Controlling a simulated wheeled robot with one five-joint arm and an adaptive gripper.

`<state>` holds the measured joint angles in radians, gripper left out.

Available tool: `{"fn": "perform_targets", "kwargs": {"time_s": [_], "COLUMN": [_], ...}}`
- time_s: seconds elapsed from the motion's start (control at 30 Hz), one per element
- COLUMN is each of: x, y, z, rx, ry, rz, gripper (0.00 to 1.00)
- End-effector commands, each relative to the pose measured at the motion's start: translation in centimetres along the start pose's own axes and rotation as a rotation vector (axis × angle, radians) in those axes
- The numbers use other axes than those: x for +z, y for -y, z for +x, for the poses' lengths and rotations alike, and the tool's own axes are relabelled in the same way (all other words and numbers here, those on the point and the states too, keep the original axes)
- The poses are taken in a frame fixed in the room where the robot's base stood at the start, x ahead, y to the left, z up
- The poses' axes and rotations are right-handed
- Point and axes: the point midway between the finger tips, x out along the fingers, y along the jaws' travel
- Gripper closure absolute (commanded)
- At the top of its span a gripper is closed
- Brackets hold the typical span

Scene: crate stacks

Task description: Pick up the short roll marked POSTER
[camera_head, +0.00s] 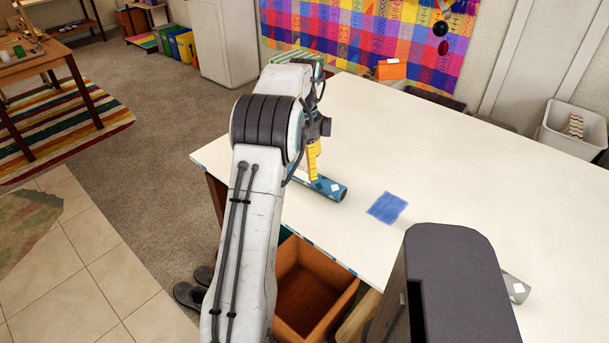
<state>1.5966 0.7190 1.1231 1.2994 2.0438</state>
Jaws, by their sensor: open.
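A blue-teal roll (328,189) with white diamond shapes lies on the white table near its left edge. My arm hides part of it, and I cannot read any marking on it. My gripper (313,176) is open, with a yellow finger pointing down over or just behind the roll; I cannot tell whether it touches. A grey roll (516,288) with a white diamond lies at the right, partly hidden behind my dark grey body part. No POSTER lettering is readable on either roll.
A flat blue square (387,208) lies on the white table (450,160). An orange box (391,69) stands at the table's far edge. A white bin (572,132) is at the far right. An open brown crate (308,285) sits below the near edge. The table's middle is clear.

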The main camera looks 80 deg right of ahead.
Motion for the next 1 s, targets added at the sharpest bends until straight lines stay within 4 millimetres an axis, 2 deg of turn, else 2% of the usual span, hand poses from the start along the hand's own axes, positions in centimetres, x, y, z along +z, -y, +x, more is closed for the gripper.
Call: {"fn": "perform_targets", "kwargs": {"time_s": [0.33,0.73,1.0], "x": [-0.1,-0.1,-0.1], "y": [-0.5,-0.5,-0.5], "z": [3.7,4.3,4.3], "rx": [0.002,0.000,0.000], "ry": [-0.001,0.000,0.000], "rz": [-0.002,-0.002,-0.002], "gripper": [0.16,0.16,0.40]}}
